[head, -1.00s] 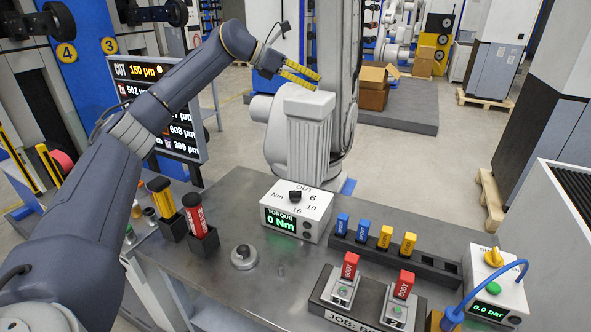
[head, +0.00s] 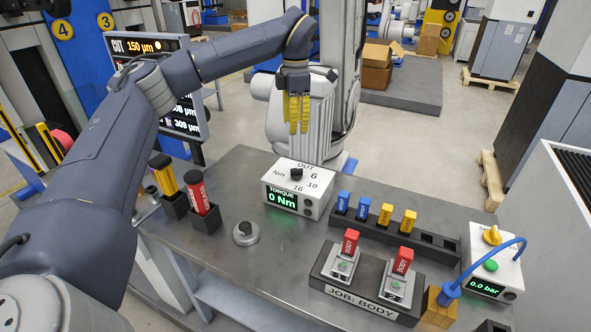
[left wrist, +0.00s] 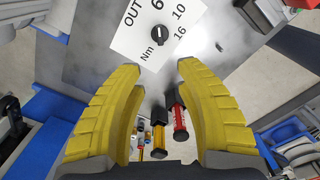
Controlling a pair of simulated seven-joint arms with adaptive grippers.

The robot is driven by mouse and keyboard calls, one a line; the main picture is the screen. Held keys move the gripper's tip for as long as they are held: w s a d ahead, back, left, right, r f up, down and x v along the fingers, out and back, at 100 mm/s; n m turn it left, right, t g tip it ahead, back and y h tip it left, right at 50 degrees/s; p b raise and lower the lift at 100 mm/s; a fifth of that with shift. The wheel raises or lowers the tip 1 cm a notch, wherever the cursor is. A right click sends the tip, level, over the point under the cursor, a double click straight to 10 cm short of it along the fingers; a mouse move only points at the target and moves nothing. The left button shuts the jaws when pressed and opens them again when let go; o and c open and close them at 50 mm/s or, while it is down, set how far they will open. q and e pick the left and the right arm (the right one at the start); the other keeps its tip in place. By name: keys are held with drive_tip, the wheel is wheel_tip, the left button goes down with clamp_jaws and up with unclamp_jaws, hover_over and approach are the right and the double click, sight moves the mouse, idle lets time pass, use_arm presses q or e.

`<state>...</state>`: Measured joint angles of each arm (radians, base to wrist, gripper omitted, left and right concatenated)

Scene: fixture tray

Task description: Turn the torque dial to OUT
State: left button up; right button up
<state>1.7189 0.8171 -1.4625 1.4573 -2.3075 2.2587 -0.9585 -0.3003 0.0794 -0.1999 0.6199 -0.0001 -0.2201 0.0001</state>
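The torque dial is a black knob (head: 296,174) on top of a white box (head: 312,203) at the back of the table. Its green display reads 0 Nm. In the left wrist view the knob (left wrist: 160,36) shows a pale mark, with OUT, 6, 10, 16 and Nm printed around it; I cannot tell surely which label the mark points at. My left gripper (head: 297,128) is open and empty, fingers pointing down, above and beyond the box in the head view. Its yellow fingers (left wrist: 164,82) stand wide apart in the left wrist view, not touching the knob. My right gripper is not in view.
A rack (head: 365,232) with blue and yellow pieces, a job fixture (head: 362,293) and a pressure box with a blue hose (head: 507,270) stand right.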

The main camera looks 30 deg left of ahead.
sight(295, 169)
use_arm(q)
wheel_tip(295, 169, down, 16)
drive_tip(key=shift+r, duration=0.15)
idle(0.5)
clamp_jaws()
idle(0.3)
